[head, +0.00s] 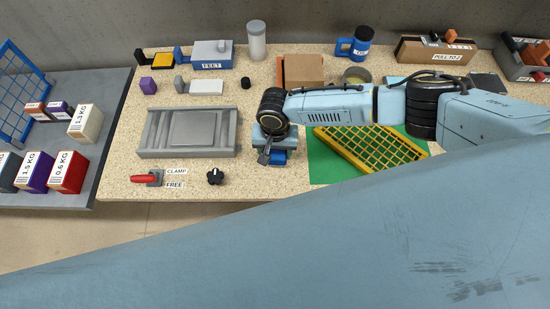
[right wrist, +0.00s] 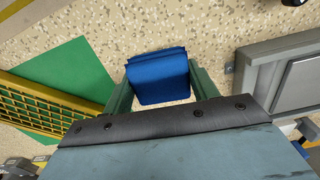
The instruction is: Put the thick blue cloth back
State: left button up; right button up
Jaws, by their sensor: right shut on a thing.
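The thick blue cloth (right wrist: 158,78) is a folded blue block between the two fingers of my right gripper (right wrist: 156,90) in the right wrist view. The gripper is shut on it. In the head view the right gripper (head: 275,150) is over the front middle of the speckled table, and a bit of the blue cloth (head: 278,158) shows under it. I cannot tell whether the cloth touches the table. My left gripper is not in view; a large blue part of my own body fills the bottom of the head view.
A green mat (head: 325,168) with a yellow grid frame (head: 370,150) lies right of the gripper. A grey metal fixture (head: 188,133) lies left. A red clamp lever (head: 149,179) and black knob (head: 215,176) are near the front edge.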

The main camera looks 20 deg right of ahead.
notch_tip(320, 180, down, 4)
jog(key=shift+r, duration=0.1)
jog(key=shift+f, duration=0.2)
jog(key=shift+f, duration=0.15)
jog(key=o, duration=1)
